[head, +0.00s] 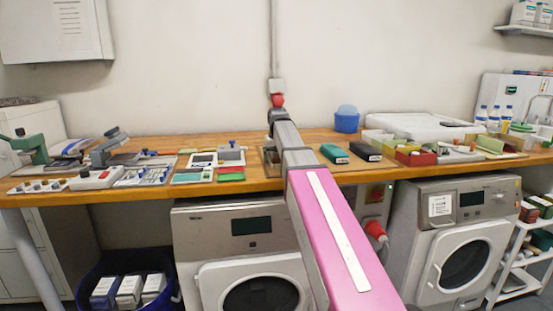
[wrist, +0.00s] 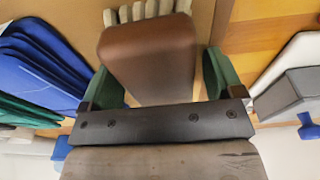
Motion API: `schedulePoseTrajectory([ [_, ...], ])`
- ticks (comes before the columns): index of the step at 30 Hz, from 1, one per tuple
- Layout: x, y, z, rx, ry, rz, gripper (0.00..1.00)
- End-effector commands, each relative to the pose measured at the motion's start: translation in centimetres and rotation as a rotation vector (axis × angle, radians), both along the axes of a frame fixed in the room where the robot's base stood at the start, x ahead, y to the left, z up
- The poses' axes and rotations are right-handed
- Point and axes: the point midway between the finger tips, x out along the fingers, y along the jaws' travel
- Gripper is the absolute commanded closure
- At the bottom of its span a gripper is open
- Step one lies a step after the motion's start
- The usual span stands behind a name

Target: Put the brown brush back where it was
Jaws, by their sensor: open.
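The brown brush (wrist: 150,60) shows in the wrist view as a smooth brown block with a row of pale bristles at its far end. My gripper (wrist: 160,84) has its green fingers open, one on each side of the brush. The brush lies between them, with a gap visible at least on the right; I cannot tell whether the left finger touches it. In the head view my arm reaches over the middle of the bench, and it hides the brush and my fingers.
A green brush (head: 334,153) and a black brush (head: 365,151) lie right of my arm on the wooden bench (head: 258,184). A blue tub (head: 347,119) stands behind them. Blue folded items (wrist: 42,62) lie close left in the wrist view, and a grey device (wrist: 292,95) close right.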

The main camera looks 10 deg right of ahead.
Motion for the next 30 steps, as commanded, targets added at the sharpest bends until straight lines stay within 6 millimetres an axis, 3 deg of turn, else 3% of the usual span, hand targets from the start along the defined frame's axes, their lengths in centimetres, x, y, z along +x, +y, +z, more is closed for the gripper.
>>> schedulePoseTrajectory([
  [5, -0.2, 0.0, 1.9, 0.000, -0.002, 0.000, 0.13],
  [18, -1.3, 0.0, 9.5, 0.000, -0.002, 0.000, 0.13],
  [24, -1.7, 0.0, 11.4, 0.000, 0.000, 0.000, 0.13],
  [30, -1.8, 0.0, 11.9, 0.000, 0.000, 0.000, 0.13],
])
